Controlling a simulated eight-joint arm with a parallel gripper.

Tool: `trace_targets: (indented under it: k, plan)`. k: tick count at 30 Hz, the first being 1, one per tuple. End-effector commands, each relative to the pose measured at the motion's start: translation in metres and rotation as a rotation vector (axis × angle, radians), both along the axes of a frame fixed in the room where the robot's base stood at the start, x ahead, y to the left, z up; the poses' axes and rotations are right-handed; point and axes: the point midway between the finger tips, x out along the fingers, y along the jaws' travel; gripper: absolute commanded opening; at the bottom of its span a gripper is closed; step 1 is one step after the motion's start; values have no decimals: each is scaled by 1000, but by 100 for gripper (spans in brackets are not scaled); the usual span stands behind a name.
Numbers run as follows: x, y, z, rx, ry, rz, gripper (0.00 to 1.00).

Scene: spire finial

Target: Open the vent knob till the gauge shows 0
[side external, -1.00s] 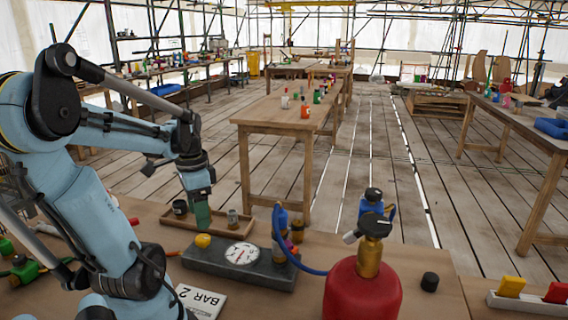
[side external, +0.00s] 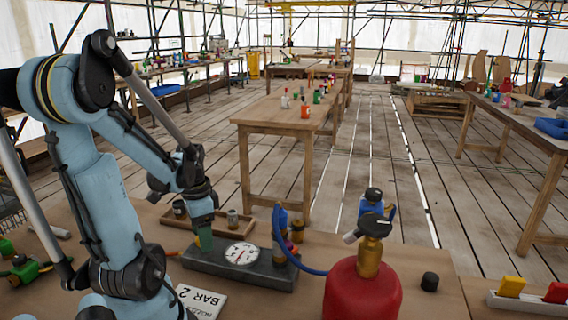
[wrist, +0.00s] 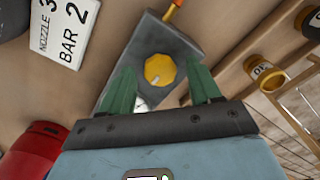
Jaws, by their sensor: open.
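The yellow vent knob (wrist: 160,70) sits on a dark grey block (wrist: 140,40); the block (side external: 265,273) also shows in the side view, where my gripper hides the knob. The knob has a pale pointer mark on its lower edge in the wrist view. My gripper (wrist: 162,78) is open, its two green fingers on either side of the knob, with gaps visible between fingers and knob. In the side view my gripper (side external: 204,238) is down over the block's left end. The round white gauge (side external: 242,254) is on the block's face; its needle is too small to read surely.
A white card (wrist: 62,30) reads NOZZLE 3, BAR 2. A red bottle (side external: 362,290) with a brass valve stands right of the block, a blue hose (side external: 293,255) beside it. A wooden tray (side external: 182,224) with small canisters lies behind the block.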

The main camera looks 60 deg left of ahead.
Motion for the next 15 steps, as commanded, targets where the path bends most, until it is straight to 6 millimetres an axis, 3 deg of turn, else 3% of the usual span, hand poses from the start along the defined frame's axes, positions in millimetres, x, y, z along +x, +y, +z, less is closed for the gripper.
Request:
trace_targets:
  k: [2, 12, 15]
  plan:
    - [0, 0, 0, 0, 0, 0, 60]
    - [0, 0, 0, 0, 0, 0, 7]
    - [0, 0, 0, 0, 0, 2, 6]
